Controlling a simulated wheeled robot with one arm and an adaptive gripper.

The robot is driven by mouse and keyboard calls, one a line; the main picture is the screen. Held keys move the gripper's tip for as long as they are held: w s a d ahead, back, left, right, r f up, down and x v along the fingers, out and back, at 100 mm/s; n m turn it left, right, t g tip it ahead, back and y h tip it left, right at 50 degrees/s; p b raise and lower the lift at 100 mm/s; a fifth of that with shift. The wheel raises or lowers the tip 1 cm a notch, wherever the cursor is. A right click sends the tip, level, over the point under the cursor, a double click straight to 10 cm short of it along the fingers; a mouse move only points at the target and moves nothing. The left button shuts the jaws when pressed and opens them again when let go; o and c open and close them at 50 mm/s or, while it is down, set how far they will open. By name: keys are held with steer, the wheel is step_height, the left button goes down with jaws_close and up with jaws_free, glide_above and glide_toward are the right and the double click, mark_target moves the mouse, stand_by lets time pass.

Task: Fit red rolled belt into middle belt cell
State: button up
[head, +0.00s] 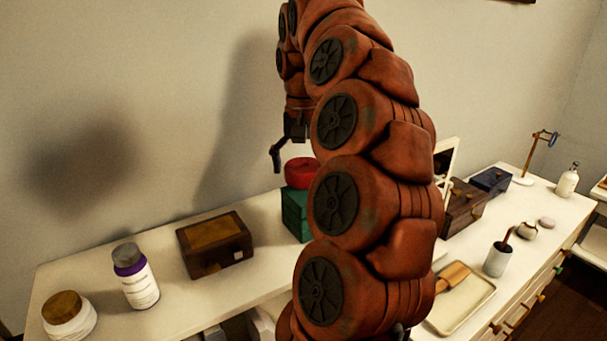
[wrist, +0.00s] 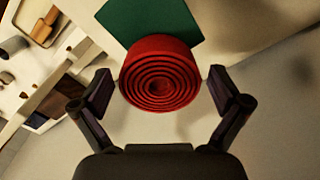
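The red rolled belt (head: 301,172) sits on top of a green box (head: 295,213) in the head view, partly hidden by my arm. In the wrist view the belt (wrist: 160,75) shows as a red spiral roll with the green box (wrist: 150,22) behind it. My gripper (wrist: 160,88) is open, with one finger on each side of the roll and a visible gap on both sides. In the head view my gripper (head: 277,158) is above and left of the belt, and its other finger is hidden. I cannot make out a middle belt cell.
A brown wooden box (head: 214,245), a purple-banded bottle (head: 135,277) and a wood-lidded jar (head: 68,316) stand left on the white dresser top. My arm blocks the middle.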

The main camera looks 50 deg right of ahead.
steer(key=c, duration=1.1)
